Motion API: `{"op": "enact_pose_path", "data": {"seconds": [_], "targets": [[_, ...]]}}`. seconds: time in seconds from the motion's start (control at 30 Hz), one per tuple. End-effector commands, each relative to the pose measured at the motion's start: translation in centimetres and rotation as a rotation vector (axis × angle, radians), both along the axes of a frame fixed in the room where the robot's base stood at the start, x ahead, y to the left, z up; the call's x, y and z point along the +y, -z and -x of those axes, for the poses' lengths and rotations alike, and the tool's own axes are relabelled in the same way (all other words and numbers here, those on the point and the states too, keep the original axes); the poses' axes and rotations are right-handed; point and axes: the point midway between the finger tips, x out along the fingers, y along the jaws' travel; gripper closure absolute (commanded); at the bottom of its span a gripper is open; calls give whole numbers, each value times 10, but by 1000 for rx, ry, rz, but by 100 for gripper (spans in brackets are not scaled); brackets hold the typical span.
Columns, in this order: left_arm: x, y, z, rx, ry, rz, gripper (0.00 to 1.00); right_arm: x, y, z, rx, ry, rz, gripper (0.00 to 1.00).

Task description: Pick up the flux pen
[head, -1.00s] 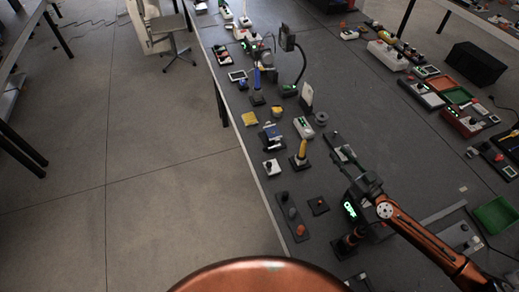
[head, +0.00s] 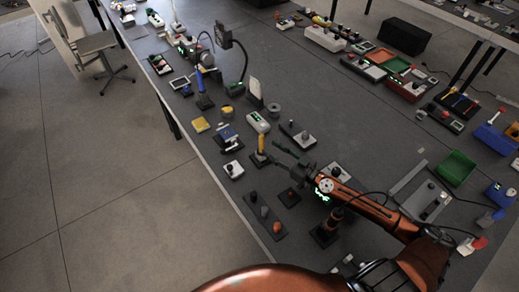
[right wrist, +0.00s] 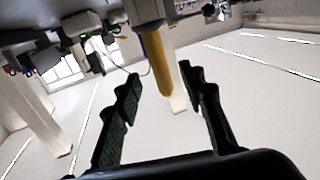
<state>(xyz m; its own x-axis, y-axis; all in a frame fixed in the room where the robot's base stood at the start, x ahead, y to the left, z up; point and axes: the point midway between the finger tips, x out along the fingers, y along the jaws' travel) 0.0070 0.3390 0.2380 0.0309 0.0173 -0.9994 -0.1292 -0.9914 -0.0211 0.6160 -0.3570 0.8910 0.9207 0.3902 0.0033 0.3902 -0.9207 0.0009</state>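The flux pen appears to be the yellow pen (head: 261,145) standing upright in a dark stand (head: 259,159) near the table's left edge. My right gripper (head: 277,149) reaches in from the right, its fingertips close beside the pen. In the right wrist view, which looks inverted, the yellow pen (right wrist: 159,64) shows between the two spread fingers of the right gripper (right wrist: 163,85), beyond their tips or just between them; I cannot tell which. No contact is visible. The right gripper is open and empty. My left gripper is not in view.
A dark strip with knobs (head: 264,216) lies in front. A green tray (head: 455,167) is far right.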

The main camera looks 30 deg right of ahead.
Motion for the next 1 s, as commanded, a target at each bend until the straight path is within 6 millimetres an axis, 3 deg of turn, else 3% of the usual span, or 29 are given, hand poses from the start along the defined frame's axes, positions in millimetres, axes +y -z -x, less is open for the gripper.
{"op": "enact_pose_path", "data": {"seconds": [0.17,0.53,0.83,1.0], "targets": [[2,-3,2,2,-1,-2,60,4,-1,-8,2,0,0,63],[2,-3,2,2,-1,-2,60,22,1,-52,2,1,1,63],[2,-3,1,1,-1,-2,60,24,1,-55,4,0,0,63],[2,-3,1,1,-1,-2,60,24,1,-55,4,0,0,74]]}}
